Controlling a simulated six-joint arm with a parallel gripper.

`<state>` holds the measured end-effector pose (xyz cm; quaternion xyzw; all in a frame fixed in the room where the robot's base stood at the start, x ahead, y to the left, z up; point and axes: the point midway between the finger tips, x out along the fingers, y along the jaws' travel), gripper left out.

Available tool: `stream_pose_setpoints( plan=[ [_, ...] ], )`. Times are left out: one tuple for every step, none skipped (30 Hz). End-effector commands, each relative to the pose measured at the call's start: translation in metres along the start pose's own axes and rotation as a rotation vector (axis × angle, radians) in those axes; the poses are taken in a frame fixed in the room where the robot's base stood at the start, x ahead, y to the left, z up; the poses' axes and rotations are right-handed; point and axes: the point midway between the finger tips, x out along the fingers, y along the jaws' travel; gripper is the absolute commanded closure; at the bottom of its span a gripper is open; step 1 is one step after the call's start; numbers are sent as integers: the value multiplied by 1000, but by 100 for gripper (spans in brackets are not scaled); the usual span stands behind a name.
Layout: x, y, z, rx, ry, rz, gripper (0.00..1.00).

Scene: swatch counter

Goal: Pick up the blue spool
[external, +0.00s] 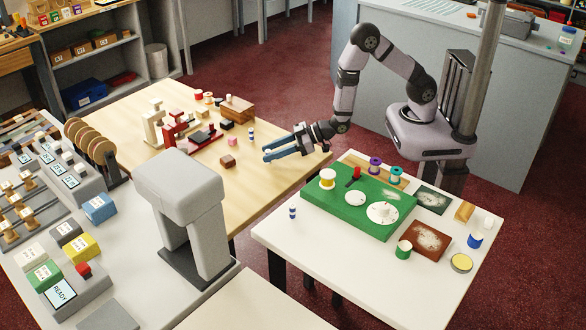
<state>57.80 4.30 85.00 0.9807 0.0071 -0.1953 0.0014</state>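A blue spool (475,240) with white ends stands near the right side of the white table (275,232), well away from my gripper. My gripper (266,153) is over the right part of the wooden table, with its blue fingers pointing left. A gap shows between the fingers, and nothing is seen between them.
A green board (330,206) on the white table holds a yellow spool (327,178) and white discs (383,212). A green spool (404,249), a yellow-topped tin (461,262) and a brown sanding pad (428,240) are near the blue spool. A purple spool (375,164) stands behind.

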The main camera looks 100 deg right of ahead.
Motion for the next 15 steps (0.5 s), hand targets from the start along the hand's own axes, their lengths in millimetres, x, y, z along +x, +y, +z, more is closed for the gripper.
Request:
stream_pose_setpoints(
  plan=[
    [1, 0, 0, 0, 0, 0, 63],
    [1, 0, 0, 0, 0, 0, 63],
    [1, 0, 0, 0, 0, 0, 63],
    [2, 0, 0, 0, 0, 0, 63],
    [3, 1, 0, 0, 0, 0, 63],
    [5, 1, 0, 0, -1, 1, 63],
    [7, 1, 0, 0, -1, 1, 63],
    [10, 2, -1, 0, -1, 1, 63],
    [13, 3, -1, 1, -1, 2, 63],
    [17, 3, -1, 1, -1, 2, 63],
    [20, 4, -1, 1, 0, 2, 63],
    [25, 5, -1, 1, -1, 2, 63],
    [28, 5, -1, 1, -1, 2, 63],
    [32, 5, 0, 1, -1, 2, 63],
    [36, 5, 0, 0, -1, 1, 63]
  ],
)
